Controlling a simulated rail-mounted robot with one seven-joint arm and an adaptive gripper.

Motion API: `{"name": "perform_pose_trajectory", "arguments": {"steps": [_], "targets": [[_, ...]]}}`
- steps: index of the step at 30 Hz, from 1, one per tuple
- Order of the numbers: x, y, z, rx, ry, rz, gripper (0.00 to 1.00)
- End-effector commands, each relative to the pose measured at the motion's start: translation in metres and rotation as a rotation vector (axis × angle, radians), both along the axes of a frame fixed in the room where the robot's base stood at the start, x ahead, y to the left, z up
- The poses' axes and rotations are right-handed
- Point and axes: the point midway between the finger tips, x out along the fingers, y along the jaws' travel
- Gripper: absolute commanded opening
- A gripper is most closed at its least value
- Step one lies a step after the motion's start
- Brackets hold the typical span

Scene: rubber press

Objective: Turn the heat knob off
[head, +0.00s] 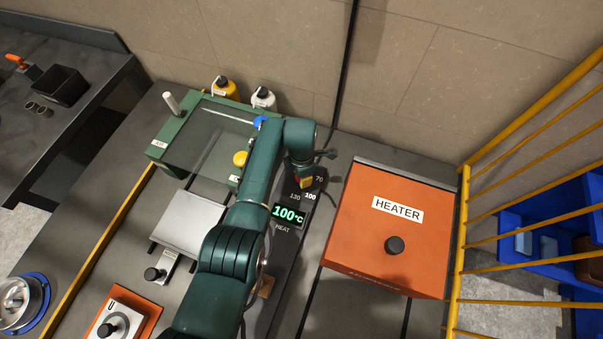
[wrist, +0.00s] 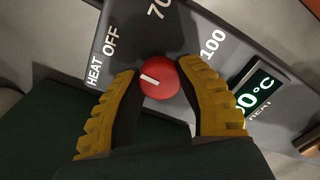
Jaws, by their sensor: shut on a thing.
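The heat knob (wrist: 165,84) is a round red dial with a short white mark, seen in the wrist view. The mark lies on its left part, on the side of the OFF and HEAT lettering. My gripper (wrist: 158,70) has its yellow, dark-lined fingers on either side of the knob and is shut on it. The dark control panel (wrist: 205,22) carries OFF, 70 and 100 labels; 130 also shows in the head view. The green display (head: 287,215) reads 100°C. In the head view my gripper (head: 305,182) is over the panel's upper end and mostly hides the knob.
The orange heater box (head: 385,255) stands close to the right of the panel. A yellow rail fence (head: 465,210) is beyond it. The green press (head: 205,130) is to the left. An orange base with a dial (head: 123,315) is at the front left.

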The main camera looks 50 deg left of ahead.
Motion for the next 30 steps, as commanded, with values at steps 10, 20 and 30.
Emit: {"name": "perform_pose_trajectory", "arguments": {"steps": [10, 20, 30], "targets": [[-0.0023, -0.0014, -0.0049, -0.002, 0.006, 0.072, 0.01], [-0.0026, -0.0014, -0.005, -0.002, 0.006, 0.075, 0.01], [-0.0011, -0.0006, -0.0021, -0.001, 0.003, 0.074, 0.69]]}}
